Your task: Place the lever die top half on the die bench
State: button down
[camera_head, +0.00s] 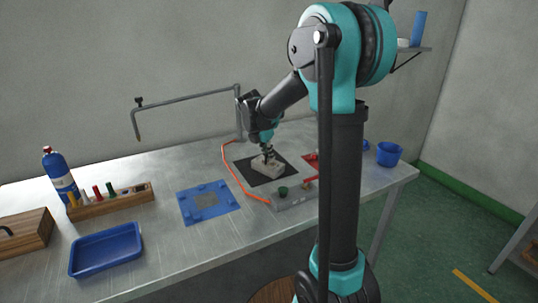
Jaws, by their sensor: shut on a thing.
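A pale grey block (267,168), which looks like the lever die top half, is at the black mat (289,176) on the metal table. My gripper (268,156) points down from above and is shut on the block's upper part. I cannot tell whether the block touches the mat or hangs just above it. No part is clearly marked as the die bench. A blue plate (187,210) with raised blocks around a grey square lies to the left of the mat.
A grey box (294,200) with a green knob and an orange hose (232,170) sits in front of the mat. A metal arm (190,98) stands behind. A blue tray (106,266), wooden rack (112,203) and bottle (60,175) are left; a blue bucket (389,154) is right.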

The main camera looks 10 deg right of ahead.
jog(key=c, duration=1.7)
grip_release()
jog(key=shift+r, duration=0.1)
jog(key=v, duration=1.2)
